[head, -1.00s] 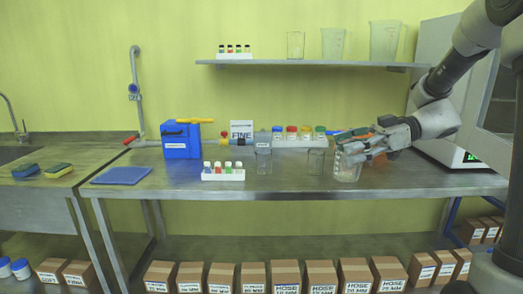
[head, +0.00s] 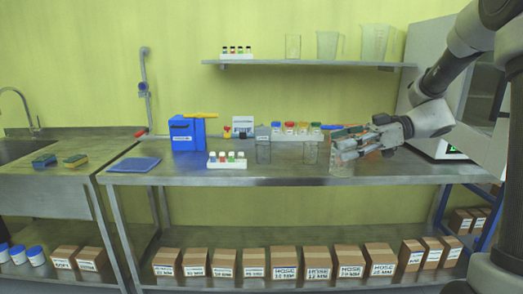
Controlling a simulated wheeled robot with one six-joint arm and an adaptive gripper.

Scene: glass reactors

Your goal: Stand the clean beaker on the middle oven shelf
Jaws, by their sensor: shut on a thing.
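My gripper (head: 346,148) is shut on a clear glass beaker (head: 341,168) over the right part of the steel bench. The fingers reach in from the right around the beaker's upper part. I cannot tell whether its base touches the bench. The oven (head: 420,95) is the grey-white cabinet at the right end of the bench. A pale panel with a window (head: 500,125), seemingly its door, stands in front of it. My arm covers much of the oven, and its middle shelf cannot be made out.
Glass vessels stand on the bench (head: 200,178) just left of the held beaker: one close by (head: 310,152), another farther left (head: 263,152). A rack of colour-capped bottles (head: 297,136) is behind. A wall shelf (head: 300,64) holds more glassware.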

